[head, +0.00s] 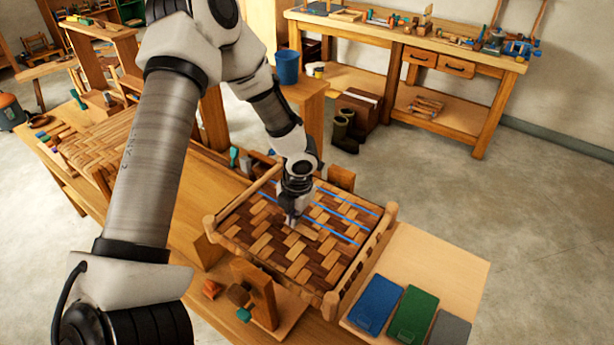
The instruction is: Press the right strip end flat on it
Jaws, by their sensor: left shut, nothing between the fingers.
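The woven bark seat (273,243) sits in a wooden frame (330,302) on the bench, with light and dark brown strips crossing in a herringbone pattern. Thin blue lines (345,200) run across its right and far part. My left gripper (291,221) points down over the middle of the seat, shut and empty, with its tips at or just above the weave; I cannot tell whether they touch. Which strip end is the right one, and whether it lies flat, is too small to tell. The gripper and wrist hide part of the far weave. My right gripper is out of view.
A pale board (440,262) at the right holds a blue pad (377,305), a green pad (413,315) and a grey pad (449,329). A wooden clamp block (257,290) stands at the seat's near left. A blue bucket (287,67) stands behind.

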